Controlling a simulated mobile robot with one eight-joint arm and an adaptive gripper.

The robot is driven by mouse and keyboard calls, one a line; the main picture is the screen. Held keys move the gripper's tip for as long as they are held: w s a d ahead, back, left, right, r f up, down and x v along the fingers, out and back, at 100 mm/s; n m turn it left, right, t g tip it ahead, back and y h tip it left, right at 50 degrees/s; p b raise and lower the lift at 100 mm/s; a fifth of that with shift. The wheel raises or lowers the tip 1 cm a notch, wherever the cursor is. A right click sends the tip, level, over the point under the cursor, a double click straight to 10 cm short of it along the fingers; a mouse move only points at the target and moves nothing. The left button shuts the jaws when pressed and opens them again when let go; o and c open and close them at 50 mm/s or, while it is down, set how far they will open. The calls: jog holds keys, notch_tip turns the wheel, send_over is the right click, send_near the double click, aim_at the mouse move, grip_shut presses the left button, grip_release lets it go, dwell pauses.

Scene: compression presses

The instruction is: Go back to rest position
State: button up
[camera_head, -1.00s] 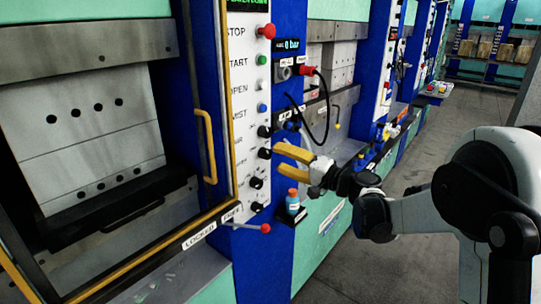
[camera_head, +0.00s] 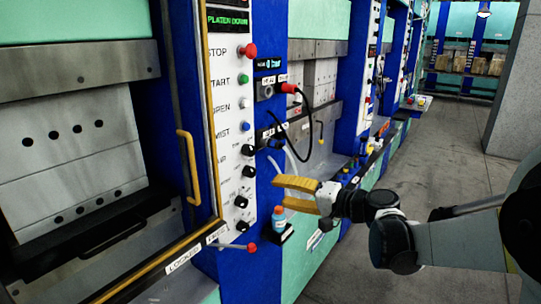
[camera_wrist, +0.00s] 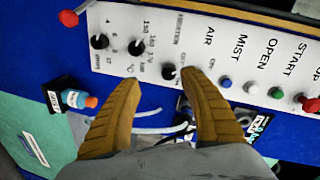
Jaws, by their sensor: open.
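My gripper (camera_head: 296,193) is open and empty, its two yellow fingers apart and pointing left toward the press control panel. The white control panel (camera_head: 231,130) carries a red STOP button (camera_head: 249,50), a green START button (camera_head: 243,80) and several black knobs. The panel (camera_wrist: 165,60) also fills the top of the wrist view. The fingertips look apart from the knobs, with some room between.
A small blue bottle with an orange cap (camera_head: 279,219) stands on a black holder below my gripper. A red-ended lever (camera_head: 251,247) sticks out under the panel. A black cable (camera_head: 309,115) hangs from a red plug. Grey floor (camera_head: 445,150) is open on the right.

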jog(key=s+d+f+n+g+h, duration=0.1)
jog(key=s+d+f+h, duration=0.2)
jog(key=s, duration=0.6)
jog(key=s+d+f+n+h, duration=0.1)
jog(key=s+d+f+h, duration=0.2)
jog(key=s, duration=0.7)
jog(key=s+d+f+n+g+h, duration=0.1)
jog(key=s+d+f+h, duration=0.1)
jog(key=s+d+h, duration=0.4)
jog(key=s+d, duration=0.1)
jog(key=s, duration=0.2)
jog(key=shift+s+f+n+g+h, duration=0.3)
jog(key=shift+s+f+n, duration=0.1)
